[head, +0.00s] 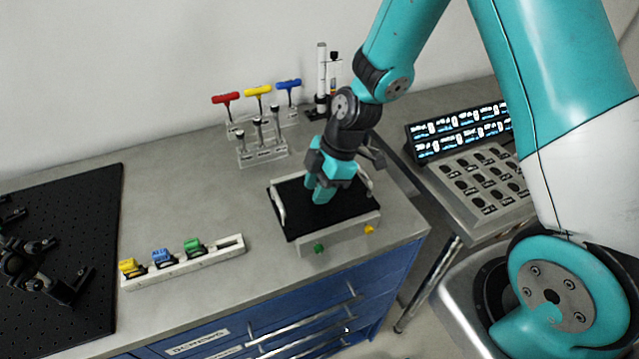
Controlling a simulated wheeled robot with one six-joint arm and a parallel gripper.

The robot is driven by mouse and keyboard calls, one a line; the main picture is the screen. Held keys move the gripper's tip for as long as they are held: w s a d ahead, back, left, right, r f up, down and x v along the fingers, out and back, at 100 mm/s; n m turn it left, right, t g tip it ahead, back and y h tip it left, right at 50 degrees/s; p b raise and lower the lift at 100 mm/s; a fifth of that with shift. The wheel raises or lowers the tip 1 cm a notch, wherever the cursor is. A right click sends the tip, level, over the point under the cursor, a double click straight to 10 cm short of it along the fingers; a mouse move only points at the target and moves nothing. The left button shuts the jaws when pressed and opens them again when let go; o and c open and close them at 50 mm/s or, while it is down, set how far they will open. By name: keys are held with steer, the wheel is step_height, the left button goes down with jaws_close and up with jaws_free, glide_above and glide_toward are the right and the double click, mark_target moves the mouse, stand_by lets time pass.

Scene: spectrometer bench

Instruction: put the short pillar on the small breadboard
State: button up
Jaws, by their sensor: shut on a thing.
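The small breadboard (347,228) is a black plate with a pale metal handle on each side, standing on the bench. My gripper (321,197) points down over its middle, with its teal fingers close together and low over the black surface. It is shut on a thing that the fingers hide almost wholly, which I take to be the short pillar. I cannot tell whether that thing touches the plate.
Hex drivers with red, yellow and blue handles (258,90) stand behind, near upright posts (321,72). A white rack (185,263) with coloured clips lies front left. A large black breadboard (75,230) fills the left. A panel with lit labels (460,133) is at right.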

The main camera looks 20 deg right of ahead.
steer(key=o, duration=1)
steer(key=shift+f, duration=0.1)
steer(key=b+v, duration=0.3)
steer(key=v, duration=0.9)
steer(key=s+a+r+m, duration=0.2)
steer(key=s+m, duration=0.1)
steer(key=s, duration=0.3)
steer(key=s+a+r+m, duration=0.3)
steer(key=s+m, duration=0.1)
steer(key=s, duration=0.2)
steer(key=s+a+r+m, duration=0.3)
steer(key=s+m, duration=0.1)
steer(key=s, duration=0.2)
steer(key=shift+s+r, duration=0.25)
steer(key=shift+s, duration=0.1)
steer(key=shift+f, duration=0.2)
